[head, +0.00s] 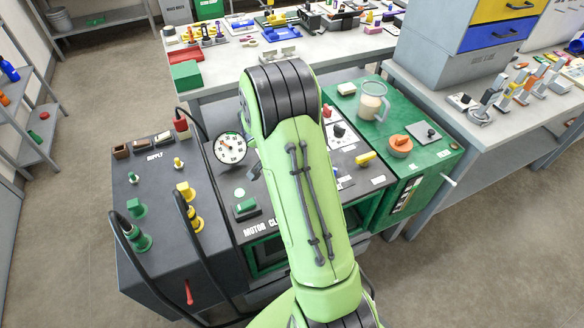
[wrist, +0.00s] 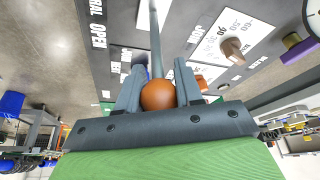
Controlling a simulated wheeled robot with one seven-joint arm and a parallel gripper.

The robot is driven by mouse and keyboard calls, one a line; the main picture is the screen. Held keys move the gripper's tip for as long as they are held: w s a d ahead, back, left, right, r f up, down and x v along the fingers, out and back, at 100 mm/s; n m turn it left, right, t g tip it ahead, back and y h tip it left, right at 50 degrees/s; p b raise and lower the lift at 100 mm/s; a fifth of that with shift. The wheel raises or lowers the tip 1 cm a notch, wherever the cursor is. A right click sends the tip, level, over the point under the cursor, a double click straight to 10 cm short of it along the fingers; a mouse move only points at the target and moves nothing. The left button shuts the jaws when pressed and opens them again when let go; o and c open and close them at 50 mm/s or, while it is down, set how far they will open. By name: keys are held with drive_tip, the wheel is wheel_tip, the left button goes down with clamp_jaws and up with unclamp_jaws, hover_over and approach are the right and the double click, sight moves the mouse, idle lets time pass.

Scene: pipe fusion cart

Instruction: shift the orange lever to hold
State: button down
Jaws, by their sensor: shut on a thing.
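The orange ball knob (wrist: 158,96) of the lever sits between the two grey fingers of my gripper (wrist: 159,72) in the wrist view. The fingers are shut on it from both sides. The lever's grey shaft (wrist: 155,35) runs up from the knob toward the dark panel. White lettering reading "OPEN" (wrist: 98,36) and part of a word ending in "RAL" stands left of the shaft, upside down. I cannot make out a "HOLD" mark. In the head view my green arm covers the lever and the gripper.
In the wrist view, a brown knob (wrist: 232,48) on a white scale lies right of the shaft. In the head view, a round gauge (head: 230,148) is left of my arm. A clear jug (head: 372,104) and an orange knob (head: 400,144) are on the green panel at right.

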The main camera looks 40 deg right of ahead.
drive_tip(key=shift+w+r, duration=0.2)
drive_tip(key=shift+w, duration=0.05)
drive_tip(key=c, duration=1)
unclamp_jaws()
drive_tip(key=shift+c, duration=0.2)
drive_tip(key=o, duration=0.3)
drive_tip(key=shift+s+a, duration=0.1)
drive_tip(key=shift+s, duration=0.05)
drive_tip(key=shift+f, duration=0.1)
drive_tip(key=w+p+v, duration=0.1)
drive_tip(key=p+v, duration=0.1)
drive_tip(key=v, duration=1.4)
drive_tip(key=shift+s, duration=0.4)
